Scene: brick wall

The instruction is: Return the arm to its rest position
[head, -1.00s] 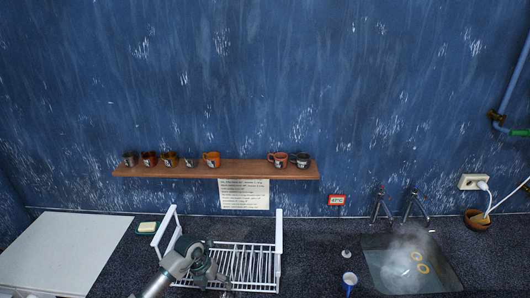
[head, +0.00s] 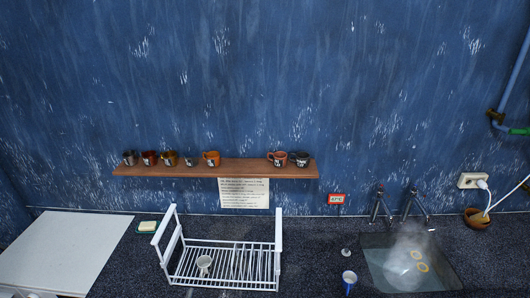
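Neither of my arms nor grippers is visible in the head view now. A white dish rack (head: 278,232) stands on the dark counter (head: 318,262), left of the middle. A small pale cup (head: 204,263) sits in the left part of the rack, with nothing of mine near it.
A wooden shelf (head: 240,169) on the blue wall holds several mugs. A steaming sink (head: 440,274) with taps (head: 378,207) is at the right. A white board (head: 65,250) lies at the far left.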

